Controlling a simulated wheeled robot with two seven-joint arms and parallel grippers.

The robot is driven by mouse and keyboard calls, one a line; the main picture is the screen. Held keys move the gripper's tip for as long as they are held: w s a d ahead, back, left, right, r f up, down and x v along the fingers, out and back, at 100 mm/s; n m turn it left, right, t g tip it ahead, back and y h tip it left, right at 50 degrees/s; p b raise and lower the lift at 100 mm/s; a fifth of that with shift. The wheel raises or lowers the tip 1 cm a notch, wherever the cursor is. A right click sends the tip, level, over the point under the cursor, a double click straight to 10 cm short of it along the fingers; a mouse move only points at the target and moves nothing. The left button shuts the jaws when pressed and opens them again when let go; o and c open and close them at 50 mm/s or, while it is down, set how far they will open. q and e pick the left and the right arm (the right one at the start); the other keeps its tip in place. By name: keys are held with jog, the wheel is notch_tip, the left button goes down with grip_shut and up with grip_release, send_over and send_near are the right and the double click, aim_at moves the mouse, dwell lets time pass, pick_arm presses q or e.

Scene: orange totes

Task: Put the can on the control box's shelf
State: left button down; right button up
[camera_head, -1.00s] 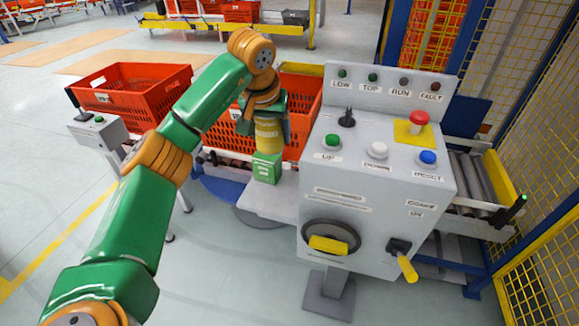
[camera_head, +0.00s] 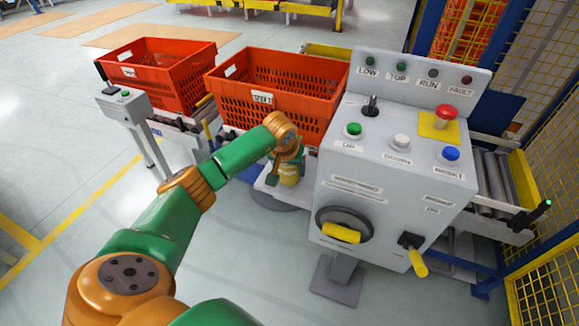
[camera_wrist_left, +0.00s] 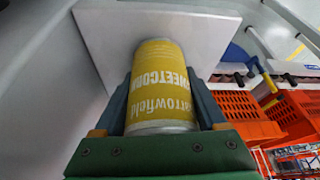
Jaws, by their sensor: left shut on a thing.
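The yellow sweetcorn can (camera_head: 290,174) is between the fingers of my left gripper (camera_head: 289,171), which is shut on it. In the left wrist view the can (camera_wrist_left: 162,85) lies between both fingers (camera_wrist_left: 163,108), its label upside down. Its far end is at the pale plate of the shelf (camera_wrist_left: 105,38); I cannot tell whether they touch. The shelf (camera_head: 268,188) shows in the head view as a light plate at the left side of the grey control box (camera_head: 395,180), partly hidden by my gripper. My right gripper is not in view.
An orange tote (camera_head: 280,92) stands close behind my left gripper on a roller conveyor. Another orange tote (camera_head: 155,78) is further left. A small grey button post (camera_head: 124,103) stands at the left. A yellow mesh fence (camera_head: 545,110) bounds the right side.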

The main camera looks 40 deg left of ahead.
pick_arm(q)
jog(key=shift+w+f, duration=0.1)
jog(key=shift+f, duration=0.05)
jog(key=shift+f, duration=0.1)
grip_release()
jog(key=shift+r, duration=0.4)
jog(key=v, duration=1.1)
jog(key=shift+s+r, duration=0.3)
jog(key=shift+s, duration=0.05)
